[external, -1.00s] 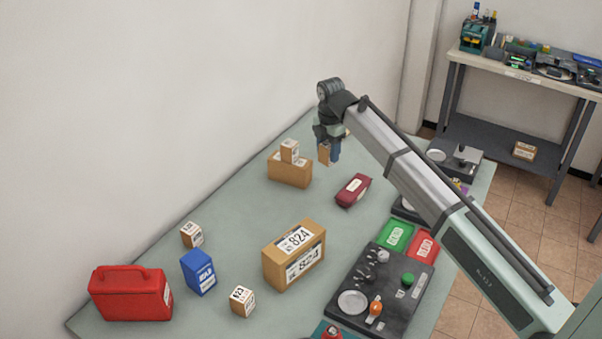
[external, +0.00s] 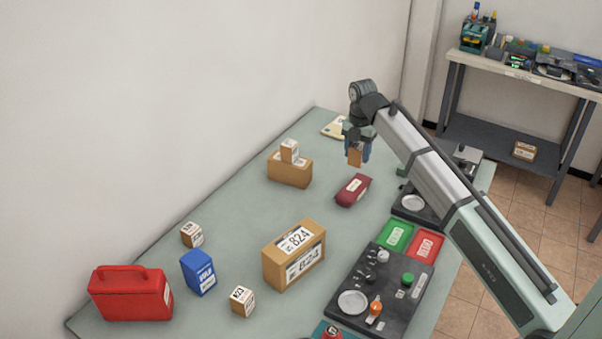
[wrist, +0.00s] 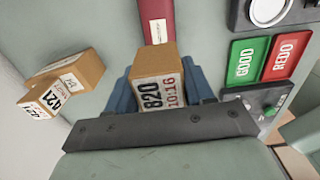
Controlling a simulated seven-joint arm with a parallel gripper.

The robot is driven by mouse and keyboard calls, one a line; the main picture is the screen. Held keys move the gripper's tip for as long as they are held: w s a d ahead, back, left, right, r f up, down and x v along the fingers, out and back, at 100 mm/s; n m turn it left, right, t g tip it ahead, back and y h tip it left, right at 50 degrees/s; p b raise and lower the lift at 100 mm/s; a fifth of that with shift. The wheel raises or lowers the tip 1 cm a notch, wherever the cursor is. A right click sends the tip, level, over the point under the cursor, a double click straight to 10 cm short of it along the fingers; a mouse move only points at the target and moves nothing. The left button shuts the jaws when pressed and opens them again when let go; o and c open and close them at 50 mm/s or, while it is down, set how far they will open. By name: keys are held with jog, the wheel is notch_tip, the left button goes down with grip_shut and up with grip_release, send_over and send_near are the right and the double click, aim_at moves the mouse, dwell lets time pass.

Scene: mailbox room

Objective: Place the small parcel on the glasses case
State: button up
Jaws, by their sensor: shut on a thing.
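My gripper (external: 357,155) is shut on a small brown parcel (external: 355,157) and holds it in the air above the table. In the wrist view the parcel (wrist: 158,75) shows a white label reading 820 between the blue fingers. The glasses case (external: 352,190) is dark red with a white label and lies on the table, just below the held parcel in the external view. In the wrist view the case (wrist: 155,15) shows beyond the parcel, partly hidden by it. The height gap between parcel and case is hard to judge.
A brown box with a small box on top (external: 290,172) stands left of the case. A large 824 box (external: 293,255) stands nearer. Green (external: 395,235) and red (external: 426,244) pads and a dark tray (external: 385,325) lie to the right. A yellowish flat item (external: 334,128) lies at the back.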

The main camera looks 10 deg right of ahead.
aim_at(358, 146)
jog(key=shift+f, duration=4.35)
jog(key=shift+f, duration=0.1)
jog(key=o, duration=1.1)
notch_tip(358, 146, up, 12)
jog(key=shift+r, duration=0.1)
